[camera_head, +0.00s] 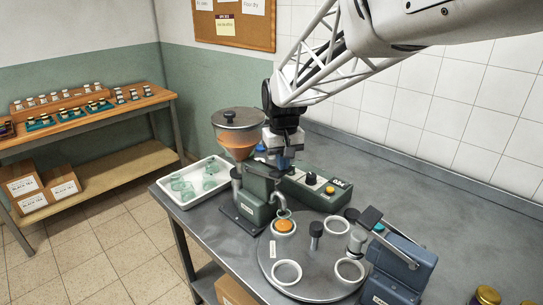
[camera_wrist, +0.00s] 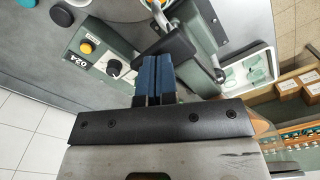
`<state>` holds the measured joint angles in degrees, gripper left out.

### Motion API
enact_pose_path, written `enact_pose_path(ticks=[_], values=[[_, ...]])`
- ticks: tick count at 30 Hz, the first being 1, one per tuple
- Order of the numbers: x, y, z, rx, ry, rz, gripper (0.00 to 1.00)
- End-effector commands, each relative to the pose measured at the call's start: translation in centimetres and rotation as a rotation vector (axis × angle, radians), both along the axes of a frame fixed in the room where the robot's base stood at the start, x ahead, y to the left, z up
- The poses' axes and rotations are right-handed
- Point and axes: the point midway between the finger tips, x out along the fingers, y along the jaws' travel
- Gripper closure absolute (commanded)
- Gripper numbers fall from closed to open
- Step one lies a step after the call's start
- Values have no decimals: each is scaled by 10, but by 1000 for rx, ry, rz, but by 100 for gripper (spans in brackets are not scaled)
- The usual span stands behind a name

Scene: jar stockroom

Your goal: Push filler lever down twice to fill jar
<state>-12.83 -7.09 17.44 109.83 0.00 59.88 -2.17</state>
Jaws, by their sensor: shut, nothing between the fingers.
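The filler (camera_head: 250,205) has a green body and an orange-filled hopper (camera_head: 238,142). Its dark lever (camera_wrist: 177,46) shows in the wrist view just beyond my fingertips; in the head view my gripper partly hides it. My gripper (camera_head: 284,164) is shut and empty, with blue fingers pointing down beside the filler head. In the wrist view its fingers (camera_wrist: 154,70) are together near the lever; I cannot tell whether they touch it. A jar with an orange top or filling (camera_head: 284,226) sits on the round grey turntable (camera_head: 312,279), just in front of the filler.
A green control box (camera_head: 318,188) with a knob and a yellow button stands right behind the filler. A white tray (camera_head: 187,203) of glass jars is at left. A blue capper (camera_head: 400,265) stands at right. The bench's back right is clear.

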Motion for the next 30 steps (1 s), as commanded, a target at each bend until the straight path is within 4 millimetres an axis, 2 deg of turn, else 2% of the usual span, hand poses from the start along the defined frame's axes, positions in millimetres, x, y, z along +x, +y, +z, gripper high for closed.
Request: enact_pose_path(ticks=[12, 30], values=[[0, 0, 17, 0, -1, 0, 100], [0, 0, 17, 0, -1, 0, 100]])
